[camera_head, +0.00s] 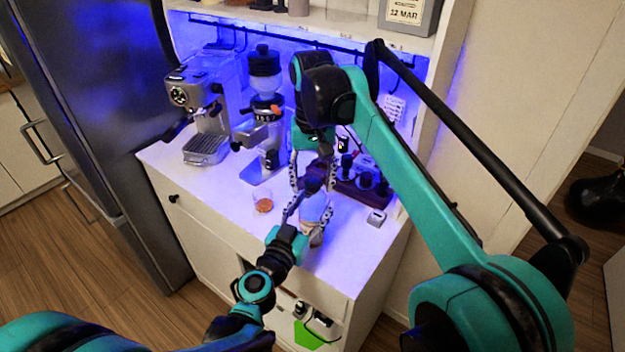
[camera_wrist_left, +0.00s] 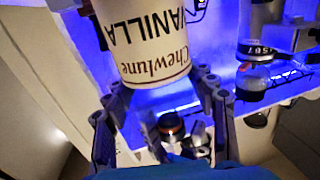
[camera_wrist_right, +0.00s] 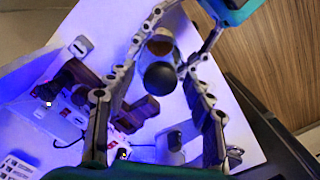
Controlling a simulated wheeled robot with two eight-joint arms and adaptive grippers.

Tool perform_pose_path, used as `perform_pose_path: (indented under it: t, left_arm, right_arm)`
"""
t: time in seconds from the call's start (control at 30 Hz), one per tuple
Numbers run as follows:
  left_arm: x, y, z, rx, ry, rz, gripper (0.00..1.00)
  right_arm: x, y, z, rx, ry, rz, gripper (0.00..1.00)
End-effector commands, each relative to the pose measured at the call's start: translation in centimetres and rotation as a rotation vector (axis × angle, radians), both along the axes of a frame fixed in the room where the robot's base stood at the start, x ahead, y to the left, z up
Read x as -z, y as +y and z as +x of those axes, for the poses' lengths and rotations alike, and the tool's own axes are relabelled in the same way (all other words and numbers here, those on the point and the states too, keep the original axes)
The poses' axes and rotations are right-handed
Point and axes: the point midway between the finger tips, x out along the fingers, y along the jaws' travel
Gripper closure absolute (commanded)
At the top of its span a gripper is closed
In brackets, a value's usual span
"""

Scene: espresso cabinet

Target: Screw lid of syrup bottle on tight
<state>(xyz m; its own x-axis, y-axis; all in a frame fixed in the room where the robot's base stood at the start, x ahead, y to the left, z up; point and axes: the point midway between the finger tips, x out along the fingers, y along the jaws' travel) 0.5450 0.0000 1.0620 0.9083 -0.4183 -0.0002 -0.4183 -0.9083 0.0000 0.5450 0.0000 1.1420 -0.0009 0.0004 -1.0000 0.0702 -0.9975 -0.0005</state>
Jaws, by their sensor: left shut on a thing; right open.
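The syrup bottle (camera_head: 314,208) has a pale body and stands near the counter's front edge. Its "Chewlune VANILLA" label (camera_wrist_left: 145,42) fills the top of the left wrist view. My left gripper (camera_head: 309,212) is shut on the bottle's body from the front. The dark round lid (camera_wrist_right: 160,77) sits on top of the bottle; it also shows in the head view (camera_head: 313,184). My right gripper (camera_head: 312,178) points down from above, open, with its fingers on either side of the lid. Whether they touch it, and the thread, I cannot see.
A small glass with amber liquid (camera_head: 264,205) stands left of the bottle. The espresso machine (camera_head: 202,105) and grinder (camera_head: 265,110) stand behind at left. A dark wooden holder (camera_head: 358,187) and a small pale box (camera_head: 376,218) lie to the right.

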Motion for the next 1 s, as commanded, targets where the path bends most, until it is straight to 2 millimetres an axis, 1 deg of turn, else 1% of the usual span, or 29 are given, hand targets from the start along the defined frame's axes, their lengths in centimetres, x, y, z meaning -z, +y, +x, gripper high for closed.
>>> perform_pose_path:
  t: [0.07, 0.3, 0.4, 0.67, 0.7, 0.77, 0.87, 1.0]
  left_arm:
    - [0.0, 0.0, 0.0, 0.0, 0.0, 0.0, 1.0]
    - [0.0, 0.0, 0.0, 0.0, 0.0, 0.0, 1.0]
    - [0.0, 0.0, 0.0, 0.0, 0.0, 0.0, 1.0]
    - [0.0, 0.0, 0.0, 0.0, 0.0, 0.0, 1.0]
    - [0.0, 0.0, 0.0, 0.0, 0.0, 0.0, 1.0]
    - [0.0, 0.0, 0.0, 0.0, 0.0, 0.0, 1.0]
    - [0.0, 0.0, 0.0, 0.0, 0.0, 0.0, 1.0]
    - [0.0, 0.0, 0.0, 0.0, 0.0, 0.0, 1.0]
  right_arm:
    - [-0.4, 0.0, 0.0, 0.0, 0.0, 0.0, 0.47]
    - [-3.6, 0.0, 0.1, -0.001, 0.0, 0.0, 0.47]
    - [-4.3, 0.0, 0.0, -0.001, 0.0, 0.0, 0.47]
    - [-4.5, 0.0, 0.0, -0.001, 0.0, 0.0, 0.47]
    - [-4.5, 0.0, 0.0, -0.001, 0.0, 0.0, 0.52]
    - [-4.6, 0.0, 0.0, -0.014, 0.0, 0.0, 0.52]
    - [-5.3, 0.0, 0.1, -0.095, 0.0, 0.0, 0.52]
    - [-6.7, 0.0, 0.1, -0.286, 0.0, 0.0, 0.52]
